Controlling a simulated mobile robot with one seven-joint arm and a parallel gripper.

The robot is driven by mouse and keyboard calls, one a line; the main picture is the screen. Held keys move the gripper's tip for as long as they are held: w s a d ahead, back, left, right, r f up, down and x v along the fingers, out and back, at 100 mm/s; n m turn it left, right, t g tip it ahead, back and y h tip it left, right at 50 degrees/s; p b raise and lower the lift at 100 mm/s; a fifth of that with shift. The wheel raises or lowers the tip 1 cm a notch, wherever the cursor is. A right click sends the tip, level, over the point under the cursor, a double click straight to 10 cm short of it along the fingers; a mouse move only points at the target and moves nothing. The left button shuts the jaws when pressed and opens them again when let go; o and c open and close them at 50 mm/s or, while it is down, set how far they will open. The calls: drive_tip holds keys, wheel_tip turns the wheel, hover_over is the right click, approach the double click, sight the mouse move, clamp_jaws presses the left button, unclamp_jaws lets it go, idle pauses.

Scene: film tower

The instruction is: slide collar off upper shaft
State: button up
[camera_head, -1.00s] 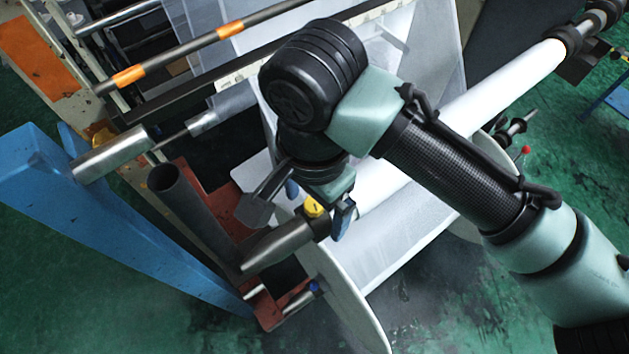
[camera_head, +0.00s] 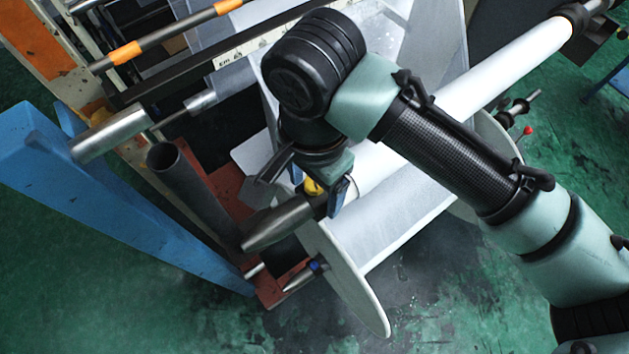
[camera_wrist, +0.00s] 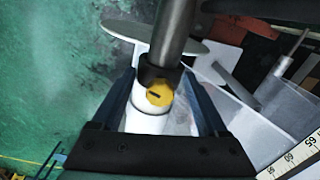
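The collar (camera_wrist: 158,76) is a short dark ring with a round yellow knob (camera_wrist: 160,95). It sits around the grey upper shaft (camera_wrist: 177,32), next to the end of the white roll (camera_wrist: 150,121). In the head view, the yellow knob (camera_head: 312,186) shows under my wrist, and the tapered bare shaft end (camera_head: 275,226) points to the lower left. My gripper (camera_wrist: 160,92) is open, with a blue finger on each side of the collar and visible gaps. In the head view my gripper (camera_head: 322,192) partly hides the collar.
A pale round-edged plate (camera_head: 345,275) stands beside the shaft. A dark upright tube (camera_head: 185,175) and a blue beam (camera_head: 120,200) are left of the shaft end. A lower shaft end with a blue knob (camera_head: 314,266) lies below. Green floor is clear at the bottom.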

clamp_jaws()
drive_tip(key=s+a+p, duration=0.5)
drive_tip(key=s+a, duration=0.4)
drive_tip(key=a, duration=0.4)
drive_tip(key=shift+s, duration=0.2)
idle(0.5)
drive_tip(key=shift+r, duration=0.15)
drive_tip(key=shift+s+a+p, duration=0.3)
drive_tip(key=shift+p, duration=0.1)
